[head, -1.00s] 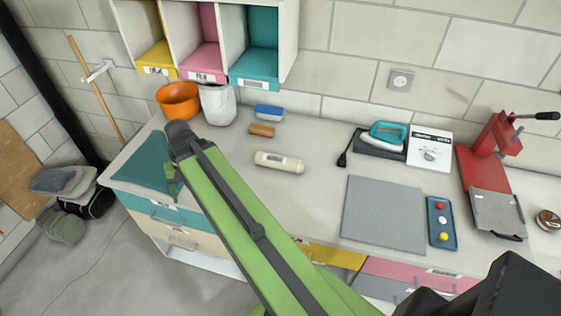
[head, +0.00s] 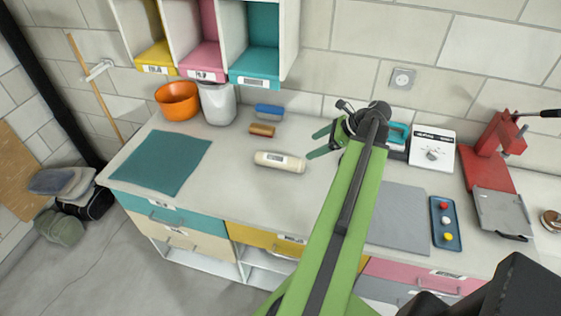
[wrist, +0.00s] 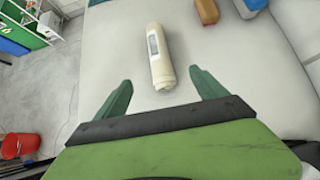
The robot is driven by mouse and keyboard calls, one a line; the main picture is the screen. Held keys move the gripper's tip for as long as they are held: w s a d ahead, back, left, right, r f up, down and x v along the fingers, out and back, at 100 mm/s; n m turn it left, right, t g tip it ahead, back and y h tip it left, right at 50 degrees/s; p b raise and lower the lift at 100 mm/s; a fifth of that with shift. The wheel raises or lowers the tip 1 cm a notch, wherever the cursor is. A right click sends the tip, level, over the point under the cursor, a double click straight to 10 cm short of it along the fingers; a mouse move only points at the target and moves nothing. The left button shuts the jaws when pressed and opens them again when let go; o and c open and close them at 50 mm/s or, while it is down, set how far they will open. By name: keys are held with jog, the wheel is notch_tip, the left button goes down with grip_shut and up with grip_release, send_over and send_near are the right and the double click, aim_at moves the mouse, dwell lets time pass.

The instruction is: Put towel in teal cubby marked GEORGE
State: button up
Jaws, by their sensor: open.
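A cream roll (head: 280,161) with a small label lies on the counter. It also shows in the wrist view (wrist: 161,58), ahead of and between my fingers. I cannot tell for sure whether it is a rolled towel. A flat teal cloth or mat (head: 160,162) lies at the counter's left end. The teal cubby (head: 254,66) is the right one of the wall shelf's cubbies; its label is too small to read. My gripper (head: 314,144) is open and empty, just right of the roll and apart from it. It also shows in the wrist view (wrist: 162,80).
An orange bowl (head: 178,101), white container (head: 217,103), brown block (head: 262,130) and blue brush or sponge (head: 268,112) stand behind the roll. A grey mat (head: 398,218) and red press (head: 487,168) lie right.

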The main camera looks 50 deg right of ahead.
aim_at(286, 157)
jog(key=b+x, duration=0.6)
jog(key=x, duration=0.4)
jog(key=shift+a+f+b, duration=0.1)
jog(key=shift+f+b, duration=0.25)
jog(key=shift+w+a+f, duration=0.1)
jog(key=shift+w+a, duration=0.1)
jog(key=shift+w, duration=0.25)
jog(key=b+x, duration=0.4)
jog(key=x, duration=0.1)
jog(key=shift+w, duration=0.3)
grip_shut()
